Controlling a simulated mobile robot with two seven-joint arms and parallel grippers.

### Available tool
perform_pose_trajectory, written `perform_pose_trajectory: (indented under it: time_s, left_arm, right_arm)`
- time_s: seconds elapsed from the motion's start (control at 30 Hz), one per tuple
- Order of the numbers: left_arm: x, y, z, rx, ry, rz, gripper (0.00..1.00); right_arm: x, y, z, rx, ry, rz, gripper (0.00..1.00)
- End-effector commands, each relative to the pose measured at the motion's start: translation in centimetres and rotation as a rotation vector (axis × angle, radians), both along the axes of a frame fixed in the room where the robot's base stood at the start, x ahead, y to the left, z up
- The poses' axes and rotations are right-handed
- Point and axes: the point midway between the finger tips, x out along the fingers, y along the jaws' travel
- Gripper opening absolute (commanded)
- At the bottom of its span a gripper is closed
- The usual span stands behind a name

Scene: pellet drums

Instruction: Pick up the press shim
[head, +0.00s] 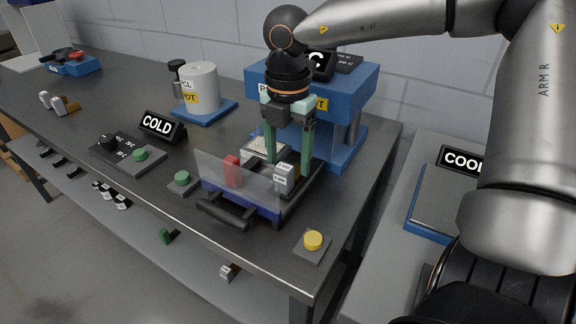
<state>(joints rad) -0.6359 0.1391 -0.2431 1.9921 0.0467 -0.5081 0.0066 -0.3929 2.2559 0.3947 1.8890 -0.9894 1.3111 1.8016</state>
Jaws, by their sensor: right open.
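A small grey-white block with a printed label (284,177), which may be the press shim, stands in the blue-edged tray (247,204) in front of the press. A red block (232,170) stands to its left behind a clear panel. My right gripper (287,158) points down over the tray, open. Its fingers hang just behind and above the grey-white block; I cannot tell whether they touch it. The label is too small to read. My left gripper is not in view.
The blue press (348,84) stands close behind my gripper. A yellow button (313,240) is at the front right, and a green button (182,178) is left of the tray. A COLD sign (161,126) and a white drum (200,88) stand further left.

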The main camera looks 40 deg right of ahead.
Motion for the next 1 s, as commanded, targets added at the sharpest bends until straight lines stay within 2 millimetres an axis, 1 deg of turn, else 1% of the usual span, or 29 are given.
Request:
perform_pose_trajectory:
  time_s: [0.03, 0.13, 0.23, 0.43, 1.0]
  left_arm:
    - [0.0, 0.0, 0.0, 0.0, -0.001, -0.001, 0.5]
    - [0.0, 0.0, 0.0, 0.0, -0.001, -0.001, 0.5]
    - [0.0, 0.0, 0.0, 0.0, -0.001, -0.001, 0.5]
    - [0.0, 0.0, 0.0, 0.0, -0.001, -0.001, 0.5]
    - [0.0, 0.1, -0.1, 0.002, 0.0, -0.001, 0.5]
  right_arm:
    - [-0.1, 0.0, -0.9, 0.002, 0.003, 0.001, 0.72]
    - [0.0, 0.0, -1.9, 0.002, 0.001, 0.0, 0.72]
    - [0.0, 0.0, -2.3, 0.001, -0.002, -0.001, 0.72]
    - [0.0, 0.0, -2.3, 0.001, -0.002, -0.001, 0.71]
    - [0.0, 0.0, -2.3, 0.001, -0.002, -0.001, 0.07]
